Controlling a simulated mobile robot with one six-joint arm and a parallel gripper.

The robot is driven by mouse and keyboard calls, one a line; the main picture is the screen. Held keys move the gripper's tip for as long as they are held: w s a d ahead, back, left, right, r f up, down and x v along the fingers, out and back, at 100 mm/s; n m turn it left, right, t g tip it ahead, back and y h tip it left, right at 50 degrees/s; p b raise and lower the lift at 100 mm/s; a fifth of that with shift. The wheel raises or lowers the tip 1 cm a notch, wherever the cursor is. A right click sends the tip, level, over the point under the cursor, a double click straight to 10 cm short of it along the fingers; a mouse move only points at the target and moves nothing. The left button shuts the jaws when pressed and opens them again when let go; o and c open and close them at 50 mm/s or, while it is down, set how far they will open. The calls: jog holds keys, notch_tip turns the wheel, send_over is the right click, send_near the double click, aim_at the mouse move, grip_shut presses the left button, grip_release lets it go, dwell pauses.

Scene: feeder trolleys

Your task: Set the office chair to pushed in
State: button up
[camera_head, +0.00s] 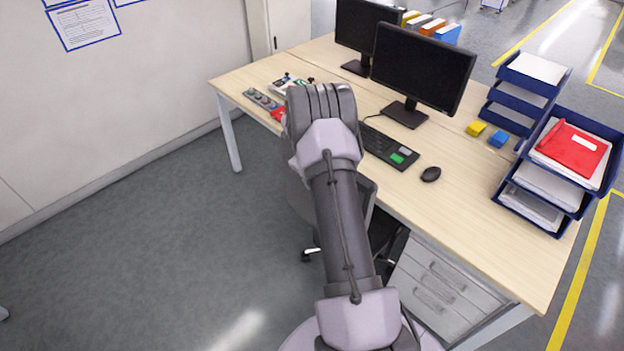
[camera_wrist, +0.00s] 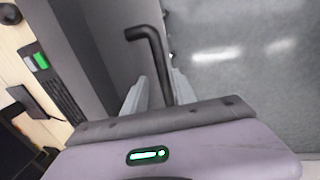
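The office chair (camera_head: 300,196) stands at the desk's front edge, mostly hidden behind my arm in the head view. Its grey back shows beside the arm, with part of a dark base below. In the wrist view, the grey panel on the left (camera_wrist: 88,45) appears to be the chair back. A dark bent bar (camera_wrist: 150,42) rises between the two fingers of my gripper (camera_wrist: 158,82). Whether the fingers clamp the bar or only flank it is unclear. My gripper is hidden in the head view.
The desk (camera_head: 480,225) carries two monitors (camera_head: 425,65), a keyboard (camera_head: 388,146), a mouse (camera_head: 431,174) and blue letter trays (camera_head: 573,212). A drawer unit (camera_head: 445,285) stands under its right part. The floor (camera_head: 150,240) to the left is clear.

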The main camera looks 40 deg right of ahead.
jog(key=shift+r, duration=0.1)
jog(key=a+r+p, duration=0.1)
jog(key=r+p, duration=0.1)
jog(key=r, duration=0.6)
jog(key=a+r+p, duration=0.2)
jog(key=r, duration=0.7)
jog(key=shift+a, duration=0.3)
